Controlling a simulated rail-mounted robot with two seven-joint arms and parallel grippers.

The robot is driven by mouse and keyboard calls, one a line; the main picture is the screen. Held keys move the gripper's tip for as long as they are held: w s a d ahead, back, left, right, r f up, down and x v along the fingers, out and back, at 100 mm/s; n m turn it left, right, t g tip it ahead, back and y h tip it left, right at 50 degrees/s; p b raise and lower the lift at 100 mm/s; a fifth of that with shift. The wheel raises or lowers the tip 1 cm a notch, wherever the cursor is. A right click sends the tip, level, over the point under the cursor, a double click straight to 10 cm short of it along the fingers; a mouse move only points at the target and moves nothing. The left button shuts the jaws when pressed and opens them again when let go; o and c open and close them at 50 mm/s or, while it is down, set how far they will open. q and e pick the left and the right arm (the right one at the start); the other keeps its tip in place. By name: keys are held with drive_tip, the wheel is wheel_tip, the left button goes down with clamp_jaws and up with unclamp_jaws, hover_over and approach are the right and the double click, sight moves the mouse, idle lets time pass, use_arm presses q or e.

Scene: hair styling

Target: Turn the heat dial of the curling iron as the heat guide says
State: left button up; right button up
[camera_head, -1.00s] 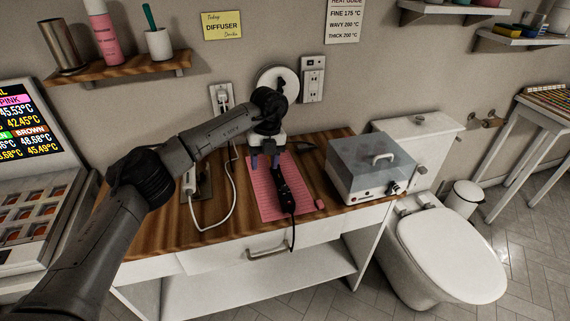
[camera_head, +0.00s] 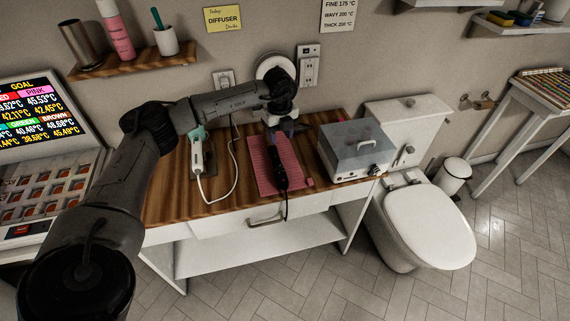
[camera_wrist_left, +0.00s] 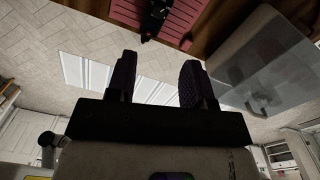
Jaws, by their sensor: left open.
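A black tool that looks like the curling iron (camera_head: 281,176) lies on the pink ribbed mat (camera_head: 262,172) on the wooden tabletop. Its dial is too small to make out. Part of the black tool (camera_wrist_left: 155,18) shows at the top of the left wrist view. My left gripper (camera_head: 284,131) is over the far end of the mat, its fingers apart. In the left wrist view the open fingers (camera_wrist_left: 157,80) have nothing between them. The heat guide (camera_head: 338,14) on the wall reads fine 175, wavy 200, thick 200 °C. My right gripper is not in view.
A clear-lidded box (camera_head: 352,152) stands right of the mat. A white and green appliance (camera_head: 196,155) with a looping cord is at the left. A small red piece (camera_head: 310,182) lies at the mat's near right corner. The tabletop's front left is bare.

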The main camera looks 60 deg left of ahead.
sight(279, 166)
use_arm(q)
wheel_tip(279, 166, down, 12)
drive_tip(key=p, duration=0.3)
drive_tip(key=shift+s, duration=0.15)
drive_tip(key=shift+f, duration=0.75)
clamp_jaws()
